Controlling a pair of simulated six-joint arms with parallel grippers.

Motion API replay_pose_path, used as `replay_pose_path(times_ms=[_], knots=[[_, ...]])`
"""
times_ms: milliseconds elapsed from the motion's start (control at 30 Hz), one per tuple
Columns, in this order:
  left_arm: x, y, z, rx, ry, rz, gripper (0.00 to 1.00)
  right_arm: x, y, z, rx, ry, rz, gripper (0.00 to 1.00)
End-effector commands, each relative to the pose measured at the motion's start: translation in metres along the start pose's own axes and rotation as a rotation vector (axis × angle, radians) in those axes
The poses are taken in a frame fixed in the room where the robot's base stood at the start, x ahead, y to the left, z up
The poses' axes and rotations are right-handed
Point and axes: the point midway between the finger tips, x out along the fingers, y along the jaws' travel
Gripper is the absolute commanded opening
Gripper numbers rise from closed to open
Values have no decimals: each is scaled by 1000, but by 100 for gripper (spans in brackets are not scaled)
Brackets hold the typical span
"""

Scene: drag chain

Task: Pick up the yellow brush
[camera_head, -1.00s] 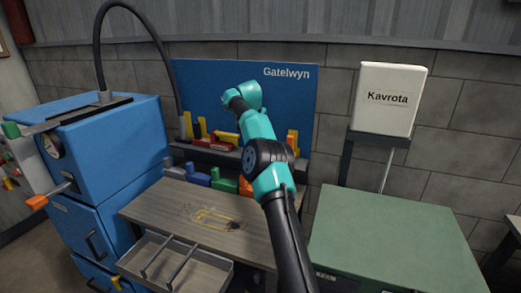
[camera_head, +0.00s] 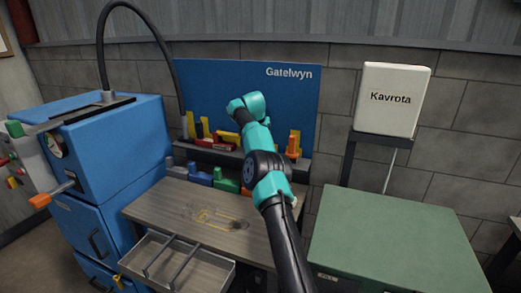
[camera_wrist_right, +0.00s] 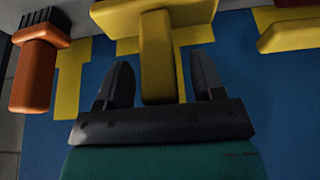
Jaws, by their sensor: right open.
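The yellow brush (camera_wrist_right: 155,40) is in the right wrist view, with a broad yellow head at the top and a handle extending down. My right gripper (camera_wrist_right: 160,66) is open, with its two dark fingers on either side of the handle. Gaps show between the handle and both fingers. In the head view my teal and black right arm reaches up toward the blue panel (camera_head: 285,95); its fingers and the yellow brush cannot be made out there. My left gripper is not in view.
An orange brush (camera_wrist_right: 35,75) with black bristles is left of the yellow one in the right wrist view. A yellow piece (camera_wrist_right: 288,34) is at right.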

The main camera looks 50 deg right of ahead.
Motion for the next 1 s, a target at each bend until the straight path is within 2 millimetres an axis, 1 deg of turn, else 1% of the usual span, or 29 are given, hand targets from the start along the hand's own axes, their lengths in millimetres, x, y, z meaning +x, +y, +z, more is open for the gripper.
replay_pose_path(times_ms=[200,833,1000], knots=[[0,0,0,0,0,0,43,0,0,0,0,0,0,61],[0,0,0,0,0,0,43,0,0,0,0,0,0,0],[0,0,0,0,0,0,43,0,0,0,0,0,0,0]])
